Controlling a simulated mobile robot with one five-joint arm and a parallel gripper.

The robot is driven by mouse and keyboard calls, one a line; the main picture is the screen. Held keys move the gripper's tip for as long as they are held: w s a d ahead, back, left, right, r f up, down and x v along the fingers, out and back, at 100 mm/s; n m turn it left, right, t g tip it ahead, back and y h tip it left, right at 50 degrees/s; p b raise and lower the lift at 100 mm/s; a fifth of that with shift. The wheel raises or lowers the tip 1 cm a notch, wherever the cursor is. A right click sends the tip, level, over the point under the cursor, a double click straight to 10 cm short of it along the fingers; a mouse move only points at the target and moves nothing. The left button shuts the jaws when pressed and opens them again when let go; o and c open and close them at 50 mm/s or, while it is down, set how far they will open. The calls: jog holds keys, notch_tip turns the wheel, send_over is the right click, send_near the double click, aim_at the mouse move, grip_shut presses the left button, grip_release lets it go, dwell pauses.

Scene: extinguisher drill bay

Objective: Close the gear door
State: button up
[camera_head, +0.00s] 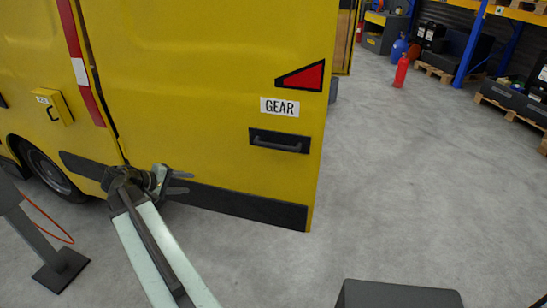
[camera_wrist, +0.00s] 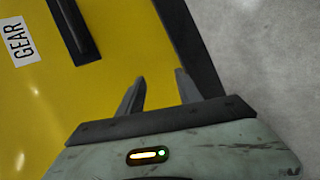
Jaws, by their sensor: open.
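The gear door (camera_head: 200,90) is a large yellow panel with a white GEAR label (camera_head: 279,107), a red triangle and a recessed dark handle (camera_head: 279,142). A dark seam runs down its left side; its right edge stands over open floor. I cannot tell how far it is ajar. My gripper (camera_head: 183,182) is open and empty, low in front of the door's lower left part, left of and below the handle. In the wrist view my gripper's two fingers (camera_wrist: 158,88) point at the yellow panel, with the handle (camera_wrist: 76,30) and label (camera_wrist: 20,42) at upper left. Contact is unclear.
A yellow box (camera_head: 52,107) is fixed to the van left of the seam, above a wheel (camera_head: 47,170). A dark stand (camera_head: 60,270) is at lower left. The floor right of the door is clear; a red extinguisher (camera_head: 401,71) and loaded pallets (camera_head: 510,104) stand farther back.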

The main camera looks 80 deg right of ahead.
jog(key=s+d+r+m+g+b, duration=0.1)
jog(key=s+d+r+g, duration=0.1)
jog(key=s+d, duration=0.45)
jog(key=s+d+r+m+g+b, duration=0.1)
jog(key=s+d+g, duration=0.25)
jog(key=s, duration=0.55)
jog(key=g, duration=0.2)
send_near(271, 147)
jog(key=r+x, duration=0.1)
jog(key=x, duration=0.3)
jog(key=shift+m+t+h, duration=0.25)
jog(key=shift+m+h, duration=0.05)
jog(key=shift+h, duration=0.1)
jog(key=x, duration=0.2)
jog(key=b+x, duration=0.1)
jog(key=x, duration=0.2)
jog(key=f+x, duration=0.1)
jog(key=x, duration=0.1)
jog(key=shift+s, duration=0.35)
grip_shut()
